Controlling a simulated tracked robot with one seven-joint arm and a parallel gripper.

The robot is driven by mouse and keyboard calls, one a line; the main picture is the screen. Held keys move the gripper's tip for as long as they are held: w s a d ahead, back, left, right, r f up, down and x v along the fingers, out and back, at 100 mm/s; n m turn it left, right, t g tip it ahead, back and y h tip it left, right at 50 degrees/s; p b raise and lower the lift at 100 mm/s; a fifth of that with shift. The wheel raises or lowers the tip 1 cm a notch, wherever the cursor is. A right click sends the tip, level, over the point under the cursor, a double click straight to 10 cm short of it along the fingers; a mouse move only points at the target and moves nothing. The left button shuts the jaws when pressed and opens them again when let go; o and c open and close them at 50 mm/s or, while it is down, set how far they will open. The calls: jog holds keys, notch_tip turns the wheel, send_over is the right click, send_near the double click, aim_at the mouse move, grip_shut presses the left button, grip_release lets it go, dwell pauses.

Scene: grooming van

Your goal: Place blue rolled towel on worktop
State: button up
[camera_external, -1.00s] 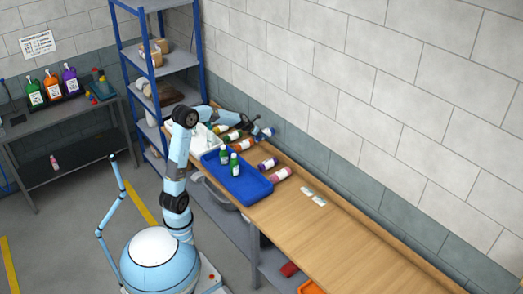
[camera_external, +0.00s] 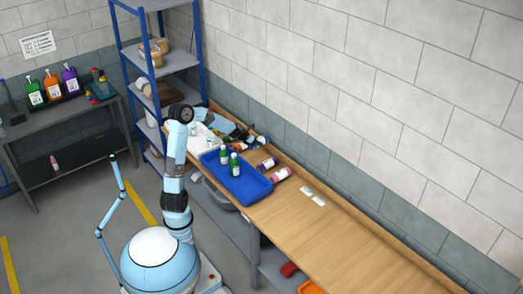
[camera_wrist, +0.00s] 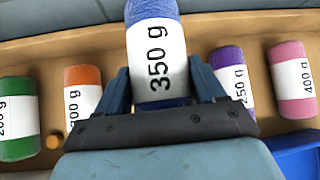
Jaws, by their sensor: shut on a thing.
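My gripper (camera_external: 248,136) is low over the worktop's far end, near the wall. The towel is hard to make out there, and I cannot tell whether it touches the wood.
Beside the towel are green (camera_wrist: 17,115), orange (camera_wrist: 83,90), purple (camera_wrist: 230,85) and pink (camera_wrist: 292,80) labelled rolls. A blue tray (camera_external: 245,190) with green bottles and a white tray (camera_external: 203,143) stand in front. The worktop's near half is mostly clear.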

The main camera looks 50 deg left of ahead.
jog(key=shift+f, duration=4.7)
jog(key=o, duration=1.2)
jog(key=v, duration=1.2)
